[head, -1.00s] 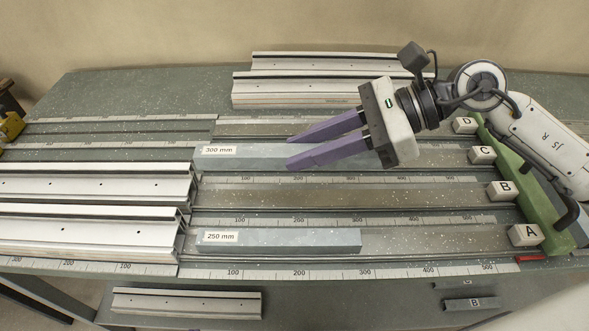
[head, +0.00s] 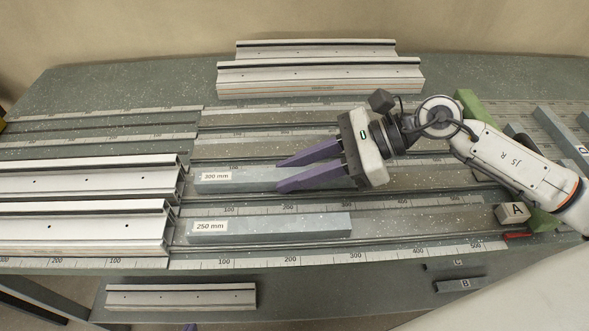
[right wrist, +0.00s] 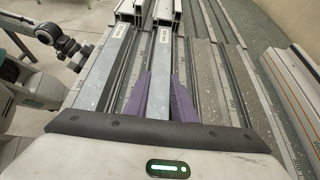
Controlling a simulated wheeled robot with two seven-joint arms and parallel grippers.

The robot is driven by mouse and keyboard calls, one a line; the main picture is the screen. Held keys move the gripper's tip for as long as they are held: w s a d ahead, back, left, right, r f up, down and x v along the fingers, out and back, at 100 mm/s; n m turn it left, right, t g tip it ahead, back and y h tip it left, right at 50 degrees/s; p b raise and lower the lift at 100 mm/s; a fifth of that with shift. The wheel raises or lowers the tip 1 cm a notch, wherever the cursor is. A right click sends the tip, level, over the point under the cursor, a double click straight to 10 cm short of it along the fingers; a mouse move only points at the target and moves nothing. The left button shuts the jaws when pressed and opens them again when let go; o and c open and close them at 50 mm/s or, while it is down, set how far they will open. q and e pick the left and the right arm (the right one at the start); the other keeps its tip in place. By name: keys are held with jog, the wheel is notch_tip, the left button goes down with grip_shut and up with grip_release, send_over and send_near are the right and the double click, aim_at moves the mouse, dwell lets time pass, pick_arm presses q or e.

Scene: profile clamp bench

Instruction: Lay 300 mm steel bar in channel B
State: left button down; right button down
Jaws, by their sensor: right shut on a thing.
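My right gripper (head: 308,166) is shut on the grey 300 mm steel bar (head: 245,181), one purple finger on each long side. The bar lies lengthwise over channel B, the row behind the 250 mm bar (head: 290,227); I cannot tell whether it touches the channel floor. Its right end is hidden by the gripper. The right wrist view shows the bar (right wrist: 160,75) between the fingers (right wrist: 160,85). The B and C channel blocks are hidden behind my arm; block A (head: 511,211) shows. A purple tip of my left gripper (head: 190,328) just shows at the bottom edge.
Aluminium profiles (head: 80,225) stand to the left of the channels, and more profiles (head: 320,77) lie at the back. A green stop rail (head: 470,103) runs at the right, partly under my arm. Another profile (head: 180,297) lies below the front edge.

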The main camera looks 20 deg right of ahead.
jog(key=shift+f+b, duration=0.45)
jog(key=shift+f, duration=0.05)
jog(key=c, duration=1.5)
grip_release()
jog(key=shift+s+d+f, duration=0.1)
jog(key=shift+s+f, duration=0.1)
jog(key=shift+r+p, duration=0.35)
jog(key=shift+p, duration=0.15)
jog(key=shift+r+p, duration=0.4)
jog(key=shift+p, duration=0.1)
jog(key=shift+d+b, duration=0.45)
jog(key=shift+d, duration=0.15)
jog(key=b+v, duration=0.1)
jog(key=v, duration=0.8)
jog(key=shift+r+b, duration=0.25)
jog(key=shift+b, duration=0.1)
jog(key=shift+s+d+r, duration=0.15)
jog(key=shift+d+r, duration=0.45)
jog(key=shift+s, duration=0.1)
